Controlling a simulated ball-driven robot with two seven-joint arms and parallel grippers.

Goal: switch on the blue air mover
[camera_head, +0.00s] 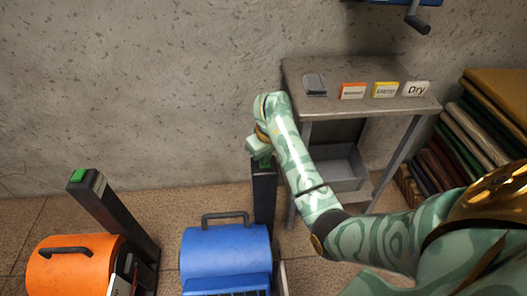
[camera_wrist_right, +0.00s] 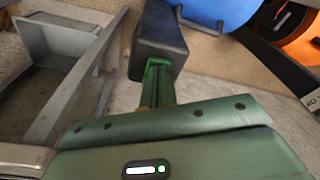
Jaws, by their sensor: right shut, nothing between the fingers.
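The blue air mover (camera_head: 225,250) stands on the floor at lower centre, with a black handle on top. A dark post (camera_head: 265,195) rises at its right side. My right gripper (camera_head: 262,160) is shut and empty at the top of this post. In the right wrist view the green fingers (camera_wrist_right: 158,68) meet the end of the dark post (camera_wrist_right: 158,42) or lie just in front of it. I cannot tell whether they touch. The blue housing (camera_wrist_right: 215,10) is at the top there. Any switch on this post is hidden by my gripper. My left gripper is not in view.
An orange air mover (camera_head: 75,265) stands left, its dark post topped by a green switch (camera_head: 78,175). A metal table (camera_head: 350,70) with labelled cards stands behind my right arm. Rolled rugs (camera_head: 490,115) are stacked at right. A concrete wall closes the back.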

